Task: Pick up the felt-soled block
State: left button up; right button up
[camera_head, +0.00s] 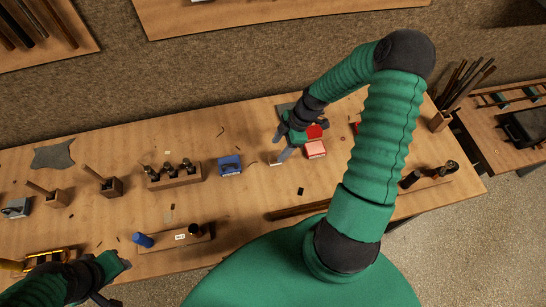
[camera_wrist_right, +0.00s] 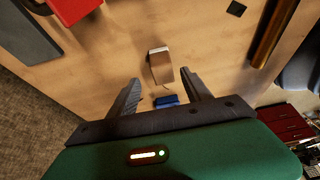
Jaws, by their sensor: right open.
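A small wooden block (camera_wrist_right: 161,68) with a pale, greyish-white end strip, which looks like the felt-soled block, lies on the bench. In the wrist view it sits beyond the gap between my right fingers, apart from both. In the head view it is a small pale piece (camera_head: 276,161), partly hidden by the gripper. My right gripper (camera_wrist_right: 161,84) is open and empty, pointing down over the bench; it also shows in the head view (camera_head: 281,147). My left gripper (camera_head: 116,280) is at the bottom left, away from the block; its jaw opening is unclear.
A red-and-pink box (camera_head: 316,149) stands close to the right gripper. A blue box (camera_head: 230,166) lies to the left, with a wooden holder of tools (camera_head: 172,177) beyond it. A dark square piece (camera_head: 300,191) and a brown rod (camera_head: 297,211) lie nearer the front edge.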

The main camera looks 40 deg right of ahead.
aim_at(277, 154)
jog(key=x, duration=0.3)
jog(key=p+x, duration=0.1)
jog(key=x, duration=0.1)
jog(key=shift+s+d+f, duration=0.1)
jog(key=shift+s+d, duration=0.1)
jog(key=shift+s, duration=0.1)
jog(key=shift+w+a+f, duration=0.1)
jog(key=shift+a+f, duration=0.1)
jog(key=shift+a, duration=0.05)
jog(key=shift+a+r, duration=0.1)
jog(key=shift+a, duration=0.2)
jog(key=c, duration=0.5)
jog(key=shift+d, duration=0.4)
jog(key=c, duration=0.7)
jog(key=shift+a, duration=0.1)
grip_shut()
